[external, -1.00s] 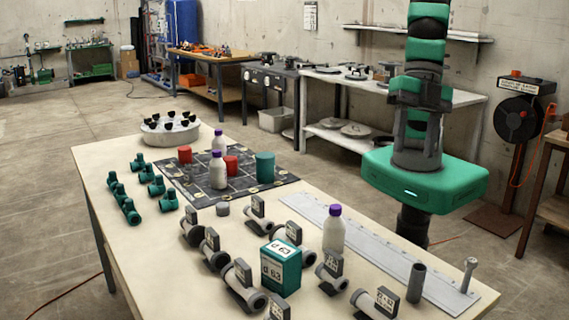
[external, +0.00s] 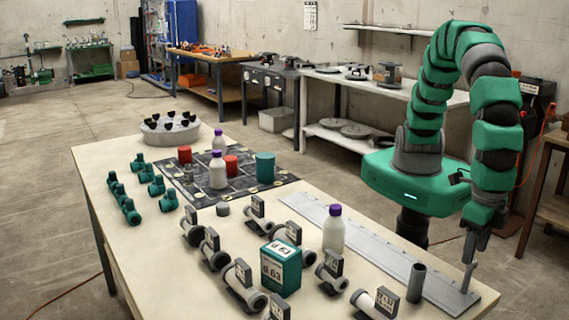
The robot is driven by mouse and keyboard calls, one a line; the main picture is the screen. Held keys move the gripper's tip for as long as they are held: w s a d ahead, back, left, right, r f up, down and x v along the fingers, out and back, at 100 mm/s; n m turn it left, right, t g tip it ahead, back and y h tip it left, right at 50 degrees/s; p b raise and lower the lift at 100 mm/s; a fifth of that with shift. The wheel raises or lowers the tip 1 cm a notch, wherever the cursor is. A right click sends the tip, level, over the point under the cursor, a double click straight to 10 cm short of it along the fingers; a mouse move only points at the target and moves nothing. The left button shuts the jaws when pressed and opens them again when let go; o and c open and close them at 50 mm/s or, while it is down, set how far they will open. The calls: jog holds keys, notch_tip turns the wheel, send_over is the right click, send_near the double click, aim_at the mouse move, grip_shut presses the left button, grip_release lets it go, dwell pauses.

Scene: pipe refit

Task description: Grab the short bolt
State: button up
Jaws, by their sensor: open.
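A grey bolt (external: 466,280) stands upright on the right end of the long pale strip (external: 440,293), near the table's right corner. It is the only bolt I can make out. My gripper (external: 471,257) points down right at the bolt's top and hides its head. The jaws are open. I cannot tell whether the fingers are around the bolt's head or just in front of or behind it.
A dark grey tube (external: 416,283) stands just left of the bolt. A white bottle with a purple cap (external: 333,232), a green box (external: 281,270) and several grey valve-like fittings (external: 376,303) stand further left. The table edge (external: 485,308) lies close on the right.

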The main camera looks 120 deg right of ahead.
aim_at(471, 267)
notch_tip(471, 267, down, 3)
jog(key=shift+s+f, duration=0.1)
jog(key=shift+f, duration=2.5)
grip_shut()
